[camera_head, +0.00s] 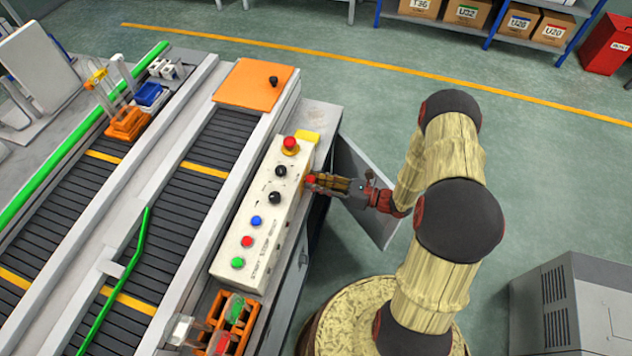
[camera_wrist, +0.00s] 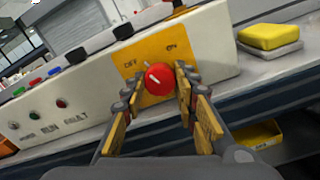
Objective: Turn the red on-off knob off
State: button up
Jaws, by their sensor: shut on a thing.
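The red on-off knob (camera_wrist: 159,79) sits on a yellow plate (camera_wrist: 148,56) marked OFF and ON, on the side face of the white control box (camera_wrist: 60,103). In the wrist view its white pointer mark is tilted toward the upper left, on the OFF side. My gripper (camera_wrist: 158,84) has its two fingers on either side of the knob and is shut on it. In the head view my gripper (camera_head: 318,183) reaches the box's right side from the right, and the knob (camera_head: 310,179) shows at its fingertips.
The box top (camera_head: 246,205) carries a red emergency button (camera_head: 290,144), black knobs and coloured buttons. A yellow block (camera_wrist: 268,36) lies beside the box. A conveyor (camera_head: 180,215) runs left of it. An orange crate (camera_head: 226,325) stands near the bottom. Open floor lies right.

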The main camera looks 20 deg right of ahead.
jog(key=shift+f+n, duration=0.1)
jog(key=shift+n, duration=1.9)
jog(key=o, duration=0.9)
jog(key=shift+d, duration=0.1)
jog(key=v, duration=1.2)
